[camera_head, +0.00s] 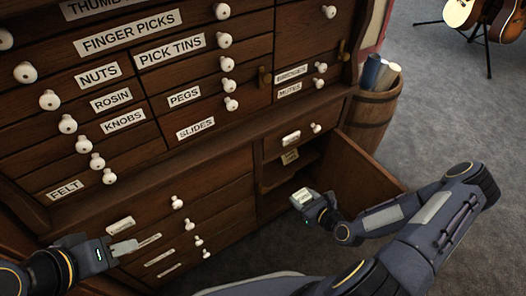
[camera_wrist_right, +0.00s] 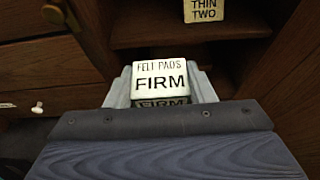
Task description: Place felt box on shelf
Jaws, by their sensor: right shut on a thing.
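My right gripper (camera_head: 304,200) is shut on a small pale box (camera_wrist_right: 160,83) labelled "FELT PADS FIRM". The felt box also shows in the head view (camera_head: 300,196), just in front of the open cabinet compartment. In the wrist view the box stands upright between the fingertips, below the edge of a wooden shelf (camera_wrist_right: 185,32).
The open cabinet door (camera_head: 365,175) stands to the right of the compartment. Labelled drawers with white knobs (camera_head: 186,115) fill the cabinet front. A wooden barrel (camera_head: 370,112) stands beside the cabinet.

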